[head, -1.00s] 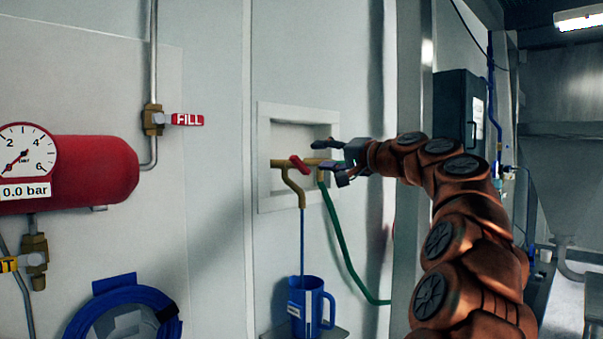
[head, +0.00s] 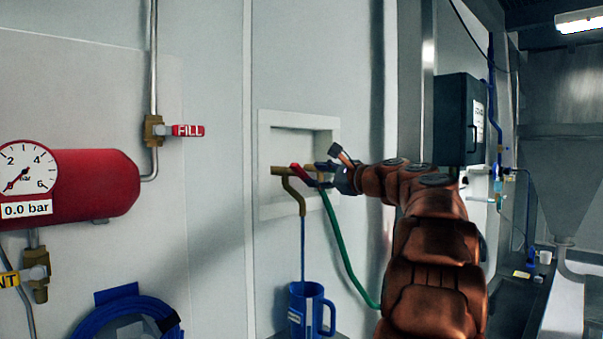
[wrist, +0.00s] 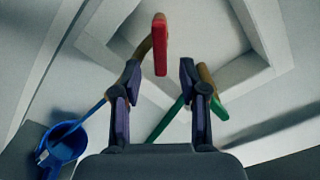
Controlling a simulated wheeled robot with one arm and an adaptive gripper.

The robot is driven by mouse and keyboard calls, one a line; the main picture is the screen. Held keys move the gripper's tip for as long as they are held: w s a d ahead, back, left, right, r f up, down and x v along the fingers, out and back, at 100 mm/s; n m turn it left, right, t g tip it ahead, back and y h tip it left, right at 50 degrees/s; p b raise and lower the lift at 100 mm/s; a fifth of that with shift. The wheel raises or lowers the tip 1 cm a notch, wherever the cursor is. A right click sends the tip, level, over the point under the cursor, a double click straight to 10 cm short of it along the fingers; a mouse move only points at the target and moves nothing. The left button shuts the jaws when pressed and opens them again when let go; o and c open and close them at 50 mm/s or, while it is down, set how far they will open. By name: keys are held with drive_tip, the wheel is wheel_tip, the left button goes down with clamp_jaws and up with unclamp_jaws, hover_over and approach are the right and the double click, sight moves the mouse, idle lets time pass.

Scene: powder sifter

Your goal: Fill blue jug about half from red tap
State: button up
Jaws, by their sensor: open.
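The red tap handle (head: 299,173) sits on a brass tap (head: 292,196) in front of a square wall recess. It also shows in the wrist view (wrist: 160,45), just beyond the fingertips and between their lines. The blue jug (head: 296,315) stands upright below the spout, and a thin blue stream runs from the spout down into it. In the wrist view the jug (wrist: 65,146) is at lower left; its fill level cannot be told. My gripper (wrist: 160,75) is open and empty, its fingers spread either side of the handle's line. In the head view it (head: 328,168) is close to the handle's right.
A green hose (head: 344,255) hangs from the right end of the brass pipe. The recess frame (head: 263,150) surrounds the tap closely. A red tank with a gauge (head: 95,185) and a coiled blue hose (head: 90,318) are at left.

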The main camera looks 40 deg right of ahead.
sight(304, 174)
drive_tip(key=shift+w+p, duration=0.7)
drive_tip(key=shift+w, duration=2.4)
clamp_jaws()
